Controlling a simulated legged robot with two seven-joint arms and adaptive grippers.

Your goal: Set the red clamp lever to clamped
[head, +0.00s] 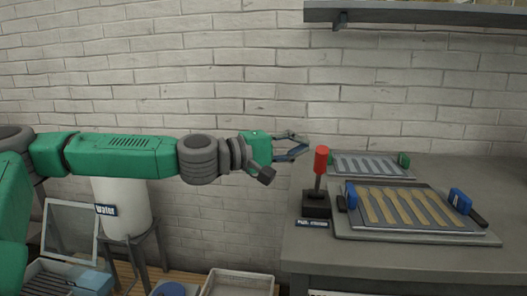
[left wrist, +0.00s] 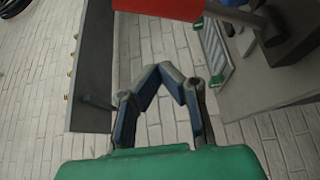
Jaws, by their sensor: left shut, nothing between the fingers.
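The red clamp lever (head: 321,160) stands on a black base on the grey bench. Its dark shaft leans only slightly from upright and ends in a red grip. My left gripper (head: 306,148) is just left of the red grip, at about its height, with its fingers shut and nothing between them. In the left wrist view the red grip (left wrist: 170,8) fills the top middle, beyond the shut fingertips (left wrist: 172,68). I cannot tell whether the fingers touch it. My right gripper is in neither view.
A press plate with several wooden spoon blanks (head: 408,208) and blue clamps lies right of the lever. A slotted grey tray (head: 370,165) lies behind it. A wall shelf (head: 420,14) hangs above. A white water tank (head: 122,215) stands below my left arm.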

